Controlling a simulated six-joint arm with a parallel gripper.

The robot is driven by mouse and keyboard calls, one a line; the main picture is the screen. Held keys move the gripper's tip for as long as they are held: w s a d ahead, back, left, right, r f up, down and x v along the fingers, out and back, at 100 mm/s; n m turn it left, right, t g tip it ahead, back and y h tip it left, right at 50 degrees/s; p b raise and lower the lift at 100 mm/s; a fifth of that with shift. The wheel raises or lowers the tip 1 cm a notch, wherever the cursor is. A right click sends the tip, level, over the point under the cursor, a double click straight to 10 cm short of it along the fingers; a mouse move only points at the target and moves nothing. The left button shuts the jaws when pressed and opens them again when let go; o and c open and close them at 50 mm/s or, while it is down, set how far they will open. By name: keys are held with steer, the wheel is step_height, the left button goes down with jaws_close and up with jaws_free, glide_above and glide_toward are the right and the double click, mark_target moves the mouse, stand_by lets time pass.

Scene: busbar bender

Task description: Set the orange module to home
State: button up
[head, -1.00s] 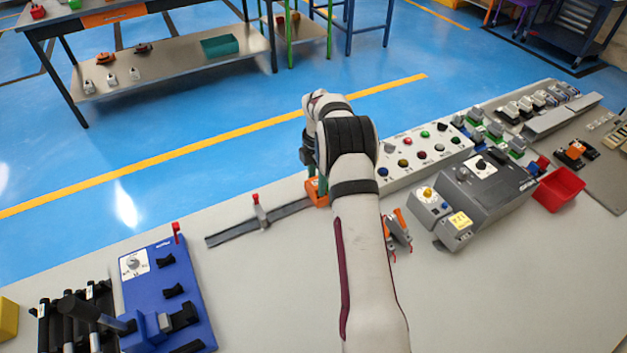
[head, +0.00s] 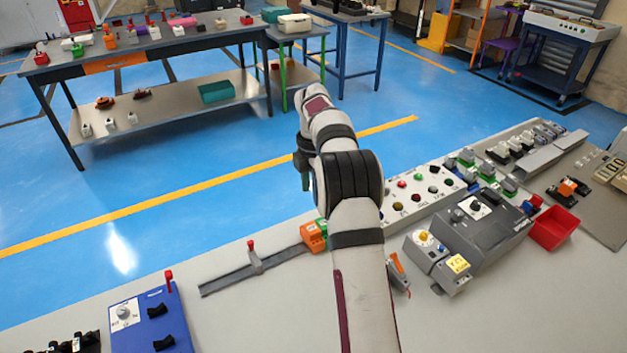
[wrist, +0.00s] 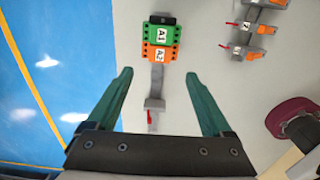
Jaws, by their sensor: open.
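The orange module (head: 312,237), labelled A2 in the wrist view (wrist: 160,54), sits on a grey rail (head: 222,283). It lies against the green module (wrist: 171,33), labelled A1, with no clear gap. The green module is at the rail's far end, beside a dark end piece (wrist: 162,18). A grey stop with a red lever (wrist: 153,104) stands on the rail, apart from the orange module. My gripper (wrist: 157,72) is open and empty above the rail, its fingers on either side of it. In the head view my arm hides part of the green module.
A panel of coloured buttons (head: 402,203), a grey machine (head: 478,236) and a red bin (head: 554,228) stand right of my arm. Orange-levered grey parts (wrist: 240,50) lie beside the rail. A blue fixture (head: 135,320) stands front left.

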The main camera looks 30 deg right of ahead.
step_height(320, 180, up, 4)
steer(key=shift+r, duration=0.15)
stand_by(0.3)
steer(key=s+a+r+m, duration=0.4)
steer(key=s+a+m, duration=0.1)
steer(key=s+a, duration=0.15)
steer(key=s+a+r+m, duration=0.4)
steer(key=s+a+m, duration=0.1)
steer(key=s+a, duration=0.15)
steer(key=s+a+f+m, duration=0.2)
steer(key=s+a+m, duration=0.1)
steer(key=s, duration=0.4)
steer(key=s+a+f+m+y, duration=0.1)
steer(key=s+a+f+m, duration=0.1)
steer(key=s+m, duration=0.4)
steer(key=s+a+f+m, duration=0.2)
steer(key=s+a+m, duration=0.2)
steer(key=s, duration=0.6)
steer(key=shift+a+f+m+y, duration=0.3)
steer(key=shift+a+y, duration=0.1)
steer(key=shift+a, duration=0.1)
